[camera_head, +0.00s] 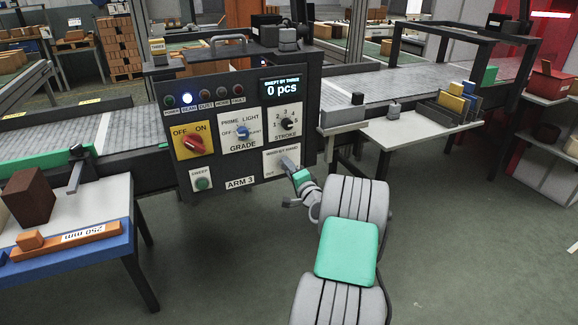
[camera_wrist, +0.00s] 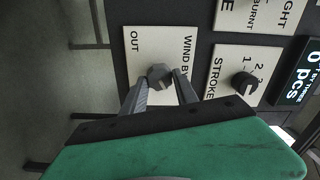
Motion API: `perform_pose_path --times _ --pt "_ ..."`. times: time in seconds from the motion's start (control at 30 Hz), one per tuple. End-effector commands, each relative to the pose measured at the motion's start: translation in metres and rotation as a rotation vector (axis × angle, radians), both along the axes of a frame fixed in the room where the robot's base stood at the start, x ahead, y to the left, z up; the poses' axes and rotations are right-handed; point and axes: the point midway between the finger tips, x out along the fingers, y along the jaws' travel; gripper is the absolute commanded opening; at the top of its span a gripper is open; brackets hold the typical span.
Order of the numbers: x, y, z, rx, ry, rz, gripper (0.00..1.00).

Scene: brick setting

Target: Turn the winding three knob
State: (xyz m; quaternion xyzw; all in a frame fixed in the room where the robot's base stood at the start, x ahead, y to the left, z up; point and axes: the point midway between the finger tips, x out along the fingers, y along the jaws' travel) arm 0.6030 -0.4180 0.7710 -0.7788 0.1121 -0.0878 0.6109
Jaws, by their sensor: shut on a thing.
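The winding knob is a grey hexagonal knob (camera_wrist: 159,76) on a cream plate (camera_wrist: 140,48) whose text reads "OUT" and partly "WIND B…". In the wrist view my gripper (camera_wrist: 160,86) has one finger on each side of the knob and is shut on it. In the head view the same plate is at the lower right of the dark control panel (camera_head: 240,187). My gripper (camera_head: 292,168) reaches it from the lower right and hides most of the knob.
Above the plate is a black stroke knob (camera_head: 288,123); left of that are a blue grade knob (camera_head: 242,132) and a red off/on switch (camera_head: 194,146). A green sweep button (camera_head: 203,184) sits lower left. The display (camera_head: 282,88) reads 0 pcs. Conveyors and side tables flank the panel.

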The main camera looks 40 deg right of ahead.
Motion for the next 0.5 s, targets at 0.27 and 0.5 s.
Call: perform_pose_path --times 0.27,0.5 --pt "-0.0004 0.0000 0.0003 0.236 -0.067 -0.001 0.00" --pt "-0.0004 0.0001 -0.0010 0.385 -0.110 -0.001 0.00"
